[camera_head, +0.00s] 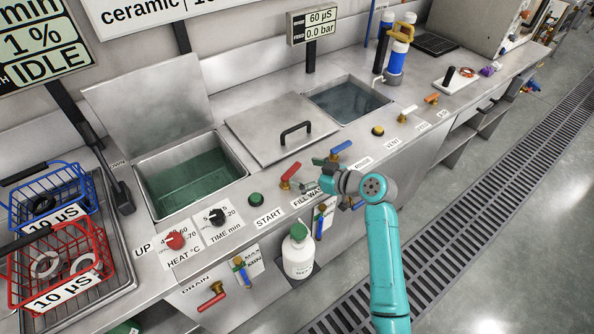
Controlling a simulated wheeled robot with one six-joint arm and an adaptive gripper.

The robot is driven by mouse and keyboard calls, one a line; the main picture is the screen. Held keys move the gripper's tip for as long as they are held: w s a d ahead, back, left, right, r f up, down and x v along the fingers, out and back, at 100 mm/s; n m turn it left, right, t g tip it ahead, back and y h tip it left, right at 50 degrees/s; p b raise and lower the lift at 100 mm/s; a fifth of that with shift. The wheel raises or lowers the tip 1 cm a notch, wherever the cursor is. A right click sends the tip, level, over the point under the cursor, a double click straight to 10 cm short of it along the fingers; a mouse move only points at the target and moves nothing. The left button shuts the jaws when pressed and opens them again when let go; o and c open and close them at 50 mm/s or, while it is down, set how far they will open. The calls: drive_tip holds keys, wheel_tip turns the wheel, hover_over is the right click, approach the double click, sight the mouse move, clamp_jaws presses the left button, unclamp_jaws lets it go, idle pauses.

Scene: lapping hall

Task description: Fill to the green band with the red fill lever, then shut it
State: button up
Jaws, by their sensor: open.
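The red fill lever (289,174) stands on the bench front behind the FILL WASH label (307,196), its handle angled up to the right. My gripper (305,188) is open and empty, just right of the lever and apparently apart from it; the small fingers are hard to make out. The wash tank (243,163) is open at the left with green liquid (190,186) in it. A sight gauge (241,271) with a MAX/MIN plate (253,262) is on the front panel below. Its green band and level are too small to read.
A blue lever (340,148) is close behind my gripper. A red drain lever (212,297) sticks out below. Red (60,265) and blue (50,205) baskets are left.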

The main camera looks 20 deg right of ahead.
drive_tip(key=v, duration=0.8)
drive_tip(key=shift+f, duration=0.1)
idle(0.8)
